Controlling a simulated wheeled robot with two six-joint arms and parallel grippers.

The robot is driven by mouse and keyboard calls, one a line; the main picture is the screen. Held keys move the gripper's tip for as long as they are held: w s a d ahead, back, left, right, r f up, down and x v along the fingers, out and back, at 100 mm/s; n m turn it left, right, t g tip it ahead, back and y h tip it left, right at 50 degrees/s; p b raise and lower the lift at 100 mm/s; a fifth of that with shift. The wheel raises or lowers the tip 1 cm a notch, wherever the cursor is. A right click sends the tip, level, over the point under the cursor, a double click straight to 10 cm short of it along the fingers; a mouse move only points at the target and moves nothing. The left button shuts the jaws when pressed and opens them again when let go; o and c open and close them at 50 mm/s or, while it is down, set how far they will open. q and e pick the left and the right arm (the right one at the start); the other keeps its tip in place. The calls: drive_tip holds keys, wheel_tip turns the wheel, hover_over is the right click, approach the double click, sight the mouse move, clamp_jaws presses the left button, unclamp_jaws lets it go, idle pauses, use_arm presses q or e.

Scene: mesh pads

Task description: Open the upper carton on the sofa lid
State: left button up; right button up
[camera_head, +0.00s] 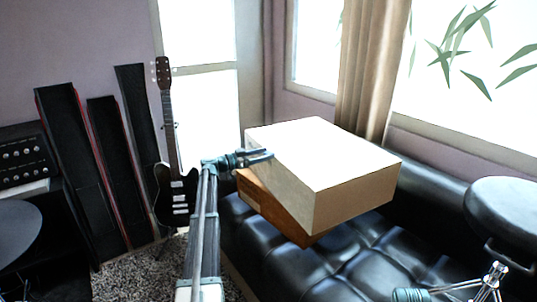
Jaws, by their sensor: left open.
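The upper carton (318,150) is a pale box with a flat, closed top. It sits askew on a darker brown carton (266,203), which rests on the black tufted sofa (345,262). My left gripper (268,155) is at the upper carton's left side, near its top edge, with its jaws open. I cannot tell whether the fingers touch the carton. Part of my right arm shows at the bottom right, but I cannot make out its jaws.
A black round stool seat (510,205) stands at the right. A guitar (172,190) and tall black panels (125,170) lean at the left wall. A curtain (372,70) and windows are behind the sofa. The sofa seat in front of the cartons is clear.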

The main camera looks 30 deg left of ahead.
use_arm(q)
drive_tip(key=shift+x, duration=1.15)
clamp_jaws()
idle(0.7)
